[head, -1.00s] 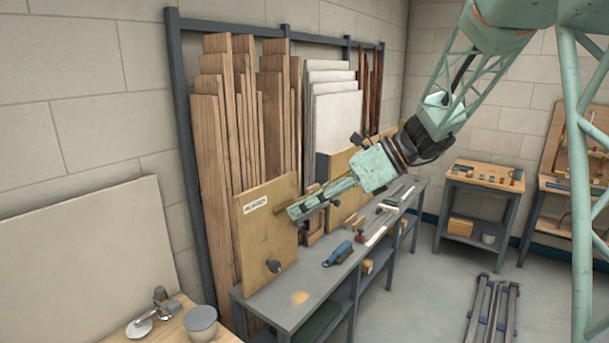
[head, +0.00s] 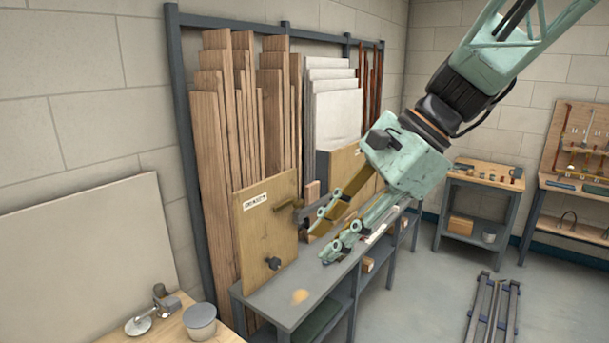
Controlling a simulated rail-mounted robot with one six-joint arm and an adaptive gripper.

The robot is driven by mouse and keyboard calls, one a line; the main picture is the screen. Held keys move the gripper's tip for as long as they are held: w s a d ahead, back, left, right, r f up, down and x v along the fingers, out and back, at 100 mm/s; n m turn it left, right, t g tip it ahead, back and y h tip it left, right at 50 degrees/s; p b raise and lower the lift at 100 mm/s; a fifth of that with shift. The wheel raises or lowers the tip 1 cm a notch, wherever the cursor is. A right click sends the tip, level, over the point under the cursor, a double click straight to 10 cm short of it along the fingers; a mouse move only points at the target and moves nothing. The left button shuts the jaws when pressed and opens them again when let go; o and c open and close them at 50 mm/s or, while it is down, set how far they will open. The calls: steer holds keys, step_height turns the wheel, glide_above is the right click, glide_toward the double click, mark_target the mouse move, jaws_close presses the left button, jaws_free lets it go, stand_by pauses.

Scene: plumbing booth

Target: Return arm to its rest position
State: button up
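My arm comes in from the upper right, and my pale green gripper (head: 326,234) hangs over the grey workbench (head: 285,312), pointing down and to the left. Its two fingers are spread with a gap between them, and I see nothing held. One finger looks yellowish-brown with green joints; the other is green. The fingertips appear near the right side of the labelled wooden board (head: 262,222). I cannot tell whether they touch anything.
Tall planks (head: 212,170) and white sheets (head: 338,118) stand in a rack behind the bench. A side table (head: 485,180) and a tool bench (head: 570,185) stand at the right. Blue-grey rails (head: 492,310) lie on the floor. A grey cup (head: 200,322) stands at the lower left.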

steer(key=s+d+f+n+t+h, duration=0.1)
steer(key=s+d+n, duration=0.3)
steer(key=s, duration=0.4)
steer(key=s+d+f+n+t+h+b, duration=0.1)
steer(key=s+d+n+h, duration=0.2)
steer(key=s+d+n, duration=0.2)
steer(key=s+d+f+n+t+h+b, duration=0.1)
steer(key=s+d+n+h, duration=0.2)
steer(key=s+d, duration=0.4)
steer(key=s+n, duration=0.1)
steer(key=s, duration=0.4)
steer(key=shift+s+d+f+n, duration=0.3)
steer(key=shift+d+f+n, duration=0.05)
steer(key=shift+f+n, duration=0.05)
